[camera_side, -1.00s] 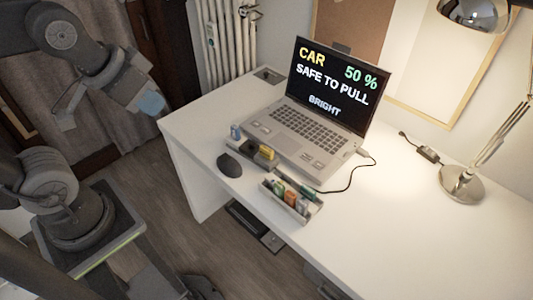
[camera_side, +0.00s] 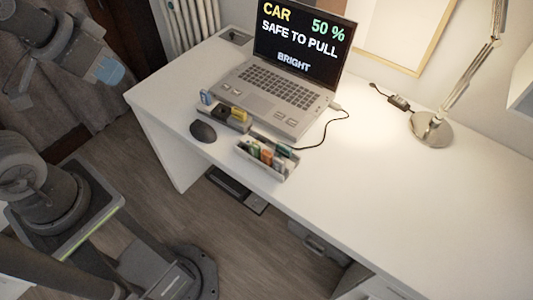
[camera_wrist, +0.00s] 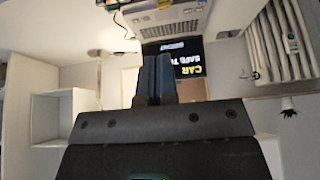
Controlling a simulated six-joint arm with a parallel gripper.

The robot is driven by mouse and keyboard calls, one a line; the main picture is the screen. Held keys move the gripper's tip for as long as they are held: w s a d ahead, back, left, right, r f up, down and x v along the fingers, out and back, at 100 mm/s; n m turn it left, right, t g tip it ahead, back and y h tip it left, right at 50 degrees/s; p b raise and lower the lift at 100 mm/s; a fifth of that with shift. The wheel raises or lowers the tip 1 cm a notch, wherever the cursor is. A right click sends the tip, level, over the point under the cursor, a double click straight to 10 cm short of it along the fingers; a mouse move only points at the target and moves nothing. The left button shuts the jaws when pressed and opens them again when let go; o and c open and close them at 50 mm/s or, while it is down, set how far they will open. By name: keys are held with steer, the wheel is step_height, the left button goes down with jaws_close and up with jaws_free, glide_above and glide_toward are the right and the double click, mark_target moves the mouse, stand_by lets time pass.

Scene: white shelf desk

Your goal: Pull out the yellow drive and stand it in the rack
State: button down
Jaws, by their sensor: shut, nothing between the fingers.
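The yellow drive (camera_side: 239,114) stands in a low grey dock (camera_side: 237,126) along the laptop's front left edge, beside a black drive (camera_side: 221,109) and a blue drive (camera_side: 206,97). The rack (camera_side: 285,172) is a grey open tray on the desk just in front of the laptop, holding several drives of green, orange and other colours. My gripper (camera_side: 111,70) is off the desk's left side, well apart from the dock and rack. In the wrist view its fingers (camera_wrist: 154,78) are together and empty.
The laptop (camera_side: 275,88) shows "CAR 50 %, SAFE TO PULL, BRIGHT". A dark mouse (camera_side: 203,131) lies left of the rack. A black cable (camera_side: 327,138) runs from the laptop's right side. A lamp (camera_side: 431,130) stands at the back right. The desk's right part (camera_side: 390,190) is clear.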

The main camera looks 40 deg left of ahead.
stand_by(0.3)
steer(key=c, duration=1)
jaws_free()
